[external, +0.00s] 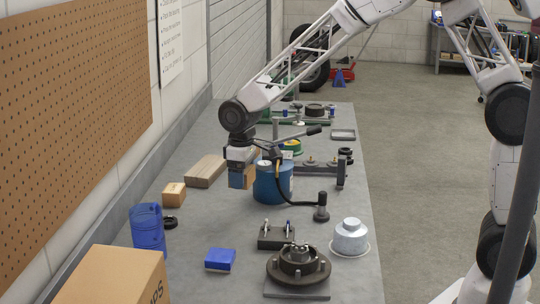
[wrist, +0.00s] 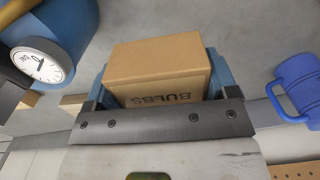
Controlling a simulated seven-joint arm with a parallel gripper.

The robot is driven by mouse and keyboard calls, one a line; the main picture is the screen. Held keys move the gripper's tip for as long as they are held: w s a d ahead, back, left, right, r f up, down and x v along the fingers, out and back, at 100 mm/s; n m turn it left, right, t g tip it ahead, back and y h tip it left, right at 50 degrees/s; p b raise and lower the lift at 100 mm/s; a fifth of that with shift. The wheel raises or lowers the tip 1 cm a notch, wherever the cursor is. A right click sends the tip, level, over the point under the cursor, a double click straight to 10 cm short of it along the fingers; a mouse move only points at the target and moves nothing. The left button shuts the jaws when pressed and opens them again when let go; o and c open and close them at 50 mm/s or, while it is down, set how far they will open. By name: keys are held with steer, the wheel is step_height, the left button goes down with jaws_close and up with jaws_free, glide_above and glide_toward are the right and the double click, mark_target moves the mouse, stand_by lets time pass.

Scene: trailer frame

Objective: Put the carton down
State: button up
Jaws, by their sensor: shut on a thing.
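A small brown carton printed "BULBS" (wrist: 155,68) sits between the blue fingers of my gripper (wrist: 158,90) in the wrist view, with a finger on each side. In the external view my gripper (external: 240,178) points down over the left middle of the bench, just left of the blue tank. The carton there is mostly hidden by the finger, and only a brown sliver shows beside it. I cannot tell whether the carton's underside touches the bench.
The blue tank (external: 272,184) with a gauge (wrist: 40,60) stands close by. The bench (external: 212,220) is bare in front of my gripper.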

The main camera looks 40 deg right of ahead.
steer(key=s+a+r, duration=0.1)
steer(key=a+r, duration=0.1)
steer(key=a, duration=0.6)
steer(key=s+a+r, duration=0.2)
steer(key=a, duration=0.6)
step_height(320, 180, up, 9)
steer(key=n, duration=0.2)
glide_above(107, 280)
steer(key=shift+w+r, duration=0.1)
steer(key=shift+f, duration=2)
steer(key=shift+f, duration=2)
steer(key=shift+f, duration=0.1)
